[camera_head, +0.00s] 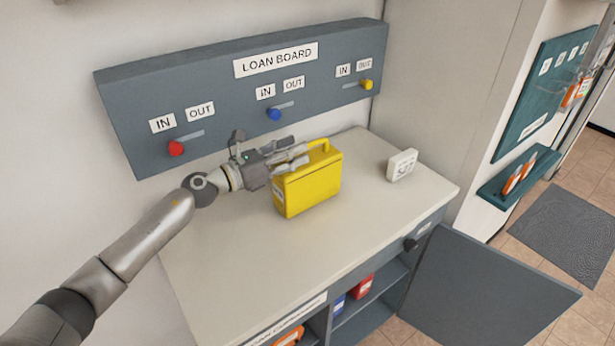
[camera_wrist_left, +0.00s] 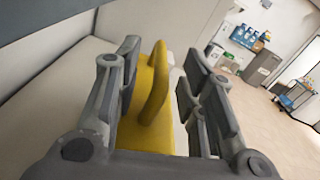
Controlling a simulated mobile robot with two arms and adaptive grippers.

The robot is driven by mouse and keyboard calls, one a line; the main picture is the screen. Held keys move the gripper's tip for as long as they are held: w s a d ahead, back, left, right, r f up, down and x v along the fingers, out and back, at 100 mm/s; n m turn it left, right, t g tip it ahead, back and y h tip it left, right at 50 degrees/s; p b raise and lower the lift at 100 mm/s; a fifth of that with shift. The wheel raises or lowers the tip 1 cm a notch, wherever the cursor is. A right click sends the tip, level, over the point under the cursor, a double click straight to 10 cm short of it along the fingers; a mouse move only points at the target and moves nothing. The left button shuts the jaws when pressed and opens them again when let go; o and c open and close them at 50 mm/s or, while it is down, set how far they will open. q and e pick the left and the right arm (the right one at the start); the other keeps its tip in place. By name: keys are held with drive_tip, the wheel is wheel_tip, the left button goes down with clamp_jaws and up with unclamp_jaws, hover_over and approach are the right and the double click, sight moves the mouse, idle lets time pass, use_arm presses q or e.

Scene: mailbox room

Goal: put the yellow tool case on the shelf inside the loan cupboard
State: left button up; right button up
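The yellow tool case (camera_head: 312,188) stands upright on the pale countertop (camera_head: 225,265), its handle on top. My left gripper (camera_head: 296,157) is at the top of the case, coming from the left. In the left wrist view, the case's yellow handle (camera_wrist_left: 157,85) stands between the two open fingers (camera_wrist_left: 158,90), with a gap on each side. The loan cupboard (camera_head: 345,270) is under the countertop; its grey door (camera_head: 485,292) hangs open to the right. Part of its shelf (camera_head: 385,277) shows, but much of the inside is hidden by the countertop. My right gripper is out of view.
A red item (camera_head: 362,286), a blue item (camera_head: 338,305) and an orange item (camera_head: 288,338) are inside the cupboard. A small white sign block (camera_head: 402,165) stands right of the case. The loan board (camera_head: 245,95) with red, blue and yellow knobs is on the wall behind. The front countertop is clear.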

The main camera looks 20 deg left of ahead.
sight(322, 140)
use_arm(q)
drive_tip(key=shift+p+x, duration=0.5)
drive_tip(key=shift+x, duration=1.5)
drive_tip(key=shift+s+d+f, duration=0.1)
clamp_jaws()
drive_tip(key=shift+r, duration=0.2)
